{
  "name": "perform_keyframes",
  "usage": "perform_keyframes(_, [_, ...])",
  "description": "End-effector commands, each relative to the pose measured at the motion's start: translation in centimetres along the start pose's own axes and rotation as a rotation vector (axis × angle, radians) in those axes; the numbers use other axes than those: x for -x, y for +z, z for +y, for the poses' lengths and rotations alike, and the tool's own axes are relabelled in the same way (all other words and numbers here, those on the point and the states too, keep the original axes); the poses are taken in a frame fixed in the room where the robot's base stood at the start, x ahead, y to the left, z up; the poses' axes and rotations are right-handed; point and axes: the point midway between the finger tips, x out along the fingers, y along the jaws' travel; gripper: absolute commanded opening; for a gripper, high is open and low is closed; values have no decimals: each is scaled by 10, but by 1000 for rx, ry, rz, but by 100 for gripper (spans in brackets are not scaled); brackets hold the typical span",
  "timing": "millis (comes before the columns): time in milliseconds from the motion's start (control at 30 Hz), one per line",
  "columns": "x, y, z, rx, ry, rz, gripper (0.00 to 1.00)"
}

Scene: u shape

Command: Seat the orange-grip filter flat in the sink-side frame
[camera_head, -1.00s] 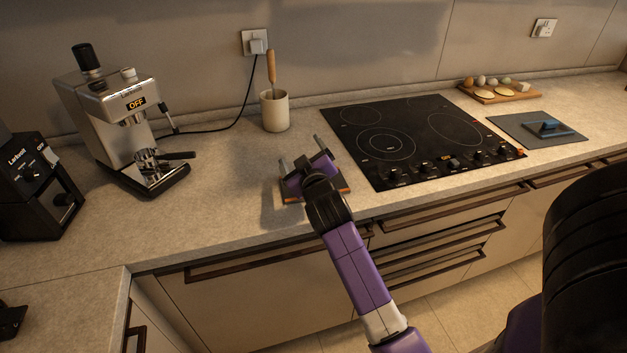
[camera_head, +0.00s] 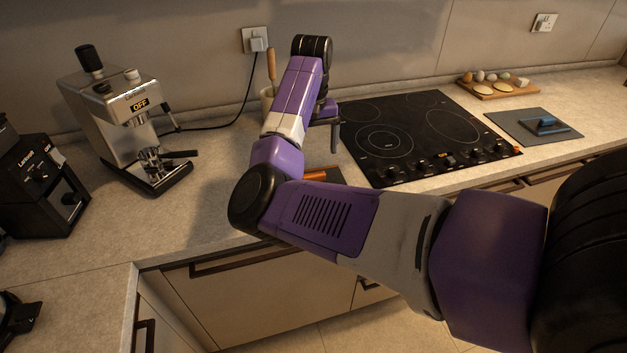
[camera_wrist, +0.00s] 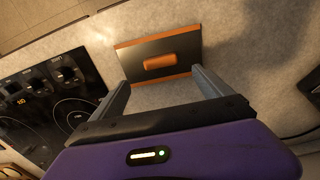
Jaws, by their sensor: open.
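The orange-grip filter is a dark rectangular plate with orange edges (camera_wrist: 133,62) and an orange bar grip in its middle. It lies on the counter in the wrist view, just beyond my fingertips. In the head view only an orange and dark part of it (camera_head: 322,174) shows beside my arm, which hides the rest. My gripper (camera_wrist: 164,88) is open and empty, its two fingers apart with bare counter between them. In the head view my gripper (camera_head: 333,140) is above the counter, left of the cooktop. I cannot identify the sink-side frame in these views.
The black cooktop (camera_head: 400,130) is right of my gripper. A utensil crock (camera_head: 266,97) stands behind my arm. The coffee machine (camera_head: 120,120) and grinder (camera_head: 40,185) are at left. A blue-grip item (camera_head: 547,124) lies on a dark plate (camera_head: 515,122) at right.

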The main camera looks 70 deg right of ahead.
Motion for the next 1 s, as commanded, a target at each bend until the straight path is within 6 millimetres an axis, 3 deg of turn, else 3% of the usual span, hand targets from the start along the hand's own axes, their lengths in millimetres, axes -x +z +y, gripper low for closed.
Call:
perform_keyframes(367, [-30,5,-4,4,-17,-24,89])
perform_keyframes(700, [-72,6,-2,4,-17,-22,89])
perform_keyframes(967, [-76,6,-2,3,-16,-21,89])
perform_keyframes(1000, [-76,6,-2,3,-16,-21,83])
